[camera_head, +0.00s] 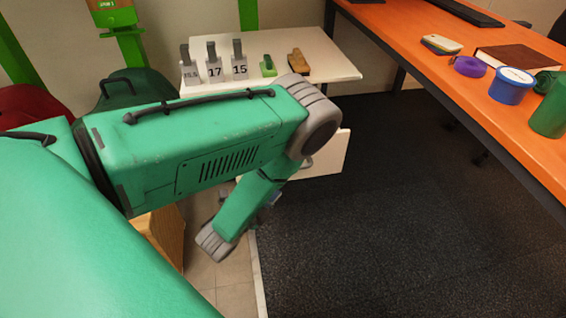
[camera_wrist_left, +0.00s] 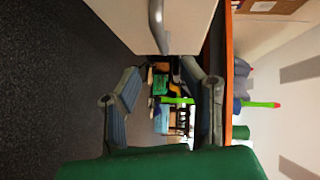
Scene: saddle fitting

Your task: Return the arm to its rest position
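My left arm (camera_head: 215,150) is green with grey joints. It comes in from the left in the head view, bends at a grey joint and points down in front of a white cabinet. In the left wrist view my left gripper (camera_wrist_left: 165,90) has its two grey fingers spread wide, with nothing held between them. In the head view the gripper is mostly hidden behind the lower arm. A white drawer front (camera_head: 330,155) lies just beyond the arm, and its grey handle (camera_wrist_left: 157,25) shows near the fingers in the wrist view. My right gripper is not in view.
A white tabletop (camera_head: 335,65) behind the arm carries numbered tags (camera_head: 215,72), a green piece (camera_head: 267,66) and a brown piece (camera_head: 298,62). An orange desk (camera_head: 420,65) at right holds a book (camera_head: 512,57), purple tape (camera_head: 468,66) and a blue tin (camera_head: 510,87). Dark floor (camera_head: 380,220) between is clear.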

